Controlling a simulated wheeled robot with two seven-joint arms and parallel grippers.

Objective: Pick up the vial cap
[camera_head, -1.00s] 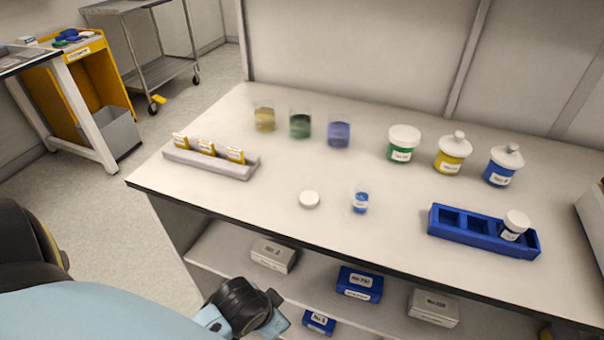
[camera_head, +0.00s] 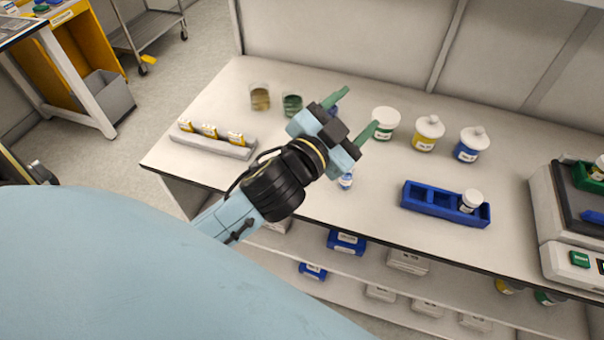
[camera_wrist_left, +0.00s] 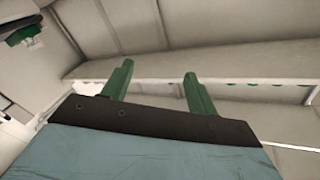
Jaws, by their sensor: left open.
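My left gripper (camera_head: 362,106) is open and empty. It is raised above the bench, its green fingers pointing up and right in the head view. The wrist view also shows its two fingers apart (camera_wrist_left: 159,70), with only walls and a shelf-like edge beyond. My right gripper is not in view.
The bench (camera_head: 300,208) holds a grey rack with yellow-labelled items (camera_head: 218,140), brown (camera_head: 260,97) and green (camera_head: 292,104) beakers, and green (camera_head: 385,124), yellow (camera_head: 428,133) and blue (camera_head: 470,145) jars. A blue rack (camera_head: 430,203) and a device (camera_head: 545,225) stand right.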

